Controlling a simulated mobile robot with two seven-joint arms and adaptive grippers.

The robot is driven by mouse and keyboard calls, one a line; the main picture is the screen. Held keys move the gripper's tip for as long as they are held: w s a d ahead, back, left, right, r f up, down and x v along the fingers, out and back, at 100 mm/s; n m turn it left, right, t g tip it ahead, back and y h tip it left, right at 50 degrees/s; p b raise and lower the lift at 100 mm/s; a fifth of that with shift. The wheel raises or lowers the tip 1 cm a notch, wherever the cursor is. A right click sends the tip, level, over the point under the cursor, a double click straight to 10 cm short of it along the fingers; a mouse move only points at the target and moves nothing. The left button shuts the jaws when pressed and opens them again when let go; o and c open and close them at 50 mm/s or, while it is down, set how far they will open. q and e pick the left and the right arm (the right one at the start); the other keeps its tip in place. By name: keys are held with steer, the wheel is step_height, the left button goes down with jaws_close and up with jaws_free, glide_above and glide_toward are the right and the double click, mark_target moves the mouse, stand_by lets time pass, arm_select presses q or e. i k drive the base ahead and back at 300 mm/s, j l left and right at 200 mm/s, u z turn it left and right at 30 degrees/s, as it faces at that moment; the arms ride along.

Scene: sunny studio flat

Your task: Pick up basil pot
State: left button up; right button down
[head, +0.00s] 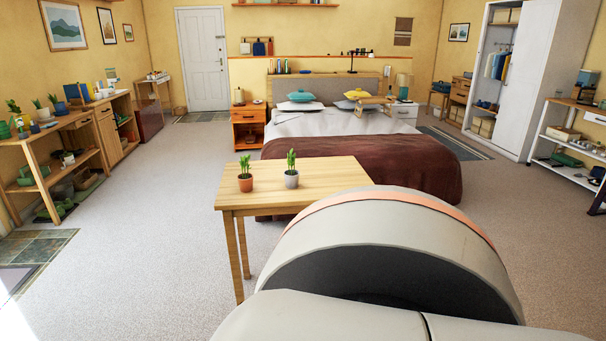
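Two small potted plants stand upright on a wooden table (285,172) in the middle of the head view. One is a green plant in a terracotta pot (245,184); the other, to its right, is a green plant in a grey pot (291,180). The pots are apart. I cannot tell which one is the basil pot. More small green plants (13,106) stand on the shelf unit at the far left. Neither of my grippers shows. A large pale link of my own arm fills the lower right and hides the table's right front part.
A bed (365,150) with a dark red blanket stands close behind the table. A wooden shelf unit (40,172) lines the left wall. A white wardrobe (532,80) and white shelf (565,155) stand right. The carpet (160,240) left of the table is clear.

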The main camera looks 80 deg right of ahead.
mark_target(245, 181)
steer(key=z, duration=2.05)
steer(key=i, duration=0.2)
steer(key=l+z, duration=0.05)
